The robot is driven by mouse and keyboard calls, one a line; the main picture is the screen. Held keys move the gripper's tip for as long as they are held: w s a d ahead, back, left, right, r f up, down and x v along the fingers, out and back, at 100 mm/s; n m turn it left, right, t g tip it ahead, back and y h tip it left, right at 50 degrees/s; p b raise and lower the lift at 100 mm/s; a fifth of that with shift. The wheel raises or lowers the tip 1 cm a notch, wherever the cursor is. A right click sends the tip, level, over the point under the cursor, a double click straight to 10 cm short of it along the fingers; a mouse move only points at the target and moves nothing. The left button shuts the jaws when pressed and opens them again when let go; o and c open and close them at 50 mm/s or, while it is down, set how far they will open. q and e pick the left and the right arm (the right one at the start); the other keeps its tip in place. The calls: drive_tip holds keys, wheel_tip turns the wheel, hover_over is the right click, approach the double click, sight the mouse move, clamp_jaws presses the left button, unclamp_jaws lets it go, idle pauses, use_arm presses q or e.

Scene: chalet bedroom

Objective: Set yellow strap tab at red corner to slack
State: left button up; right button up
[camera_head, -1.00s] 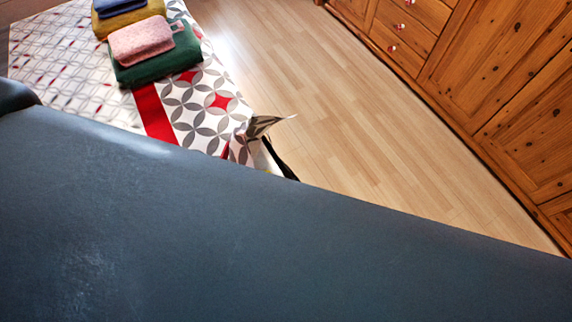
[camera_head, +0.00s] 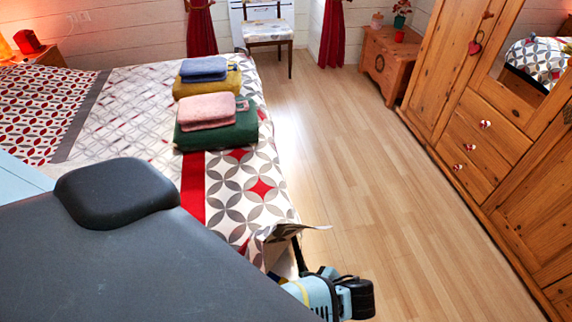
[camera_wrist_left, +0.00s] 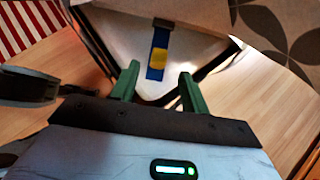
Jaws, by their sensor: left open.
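The yellow strap tab (camera_wrist_left: 159,59) sits on a blue strap (camera_wrist_left: 160,38) that runs down the pale corner of the bed in the left wrist view. My left gripper (camera_wrist_left: 160,74) has its two green fingers apart, one on each side of the strap's lower end. The tab shows just beyond the fingertips, and I cannot tell whether anything touches. In the head view the cover is folded up at the near bed corner (camera_head: 283,232), and my arm hides much of the bed. My right gripper is in neither view.
Folded towels, with the green one (camera_head: 218,132) nearest, lie on the patterned bed cover (camera_head: 235,205). A wooden wardrobe (camera_head: 500,145) stands at the right. The wooden floor (camera_head: 370,180) between is clear. A chair (camera_head: 268,30) stands beyond the bed.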

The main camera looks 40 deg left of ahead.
use_arm(q)
drive_tip(key=shift+s+a+f, duration=0.1)
drive_tip(key=shift+a+f, duration=0.15)
drive_tip(key=shift+f, duration=0.05)
drive_tip(key=b+x, duration=0.1)
drive_tip(key=x, duration=0.4)
drive_tip(key=shift+a+f, duration=0.25)
drive_tip(key=shift+f, duration=0.1)
drive_tip(key=shift+a+f, duration=0.2)
drive_tip(key=shift+a, duration=0.05)
drive_tip(key=shift+a+f, duration=0.15)
drive_tip(key=shift+a, duration=0.05)
clamp_jaws()
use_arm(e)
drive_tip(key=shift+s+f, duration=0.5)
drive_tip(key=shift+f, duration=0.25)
